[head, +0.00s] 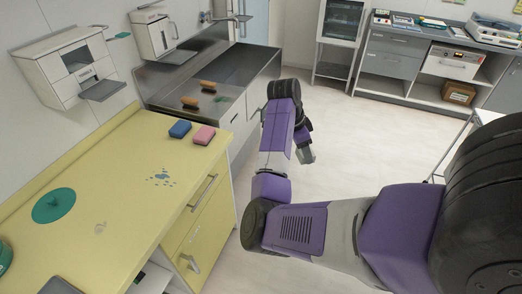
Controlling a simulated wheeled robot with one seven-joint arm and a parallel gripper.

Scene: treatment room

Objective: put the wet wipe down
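My gripper (306,153) hangs low over the pale floor, to the right of the yellow counter (120,215) and in front of the steel sink unit. Its grey fingers are small and partly turned away, so I cannot tell whether they are open or shut. I cannot make out a wet wipe in it. No thing in view is clearly a wet wipe. A flat teal round patch (54,205) lies on the counter at the left. A blue sponge (180,129) and a pink sponge (204,135) lie near the counter's back right edge.
Blue spots (161,178) mark the counter. The steel sink (238,72) behind it holds two orange-brown brushes (203,84). A white wall dispenser (155,36) hangs above. Grey cabinets (394,64) stand at the back right. The floor (345,130) between is clear.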

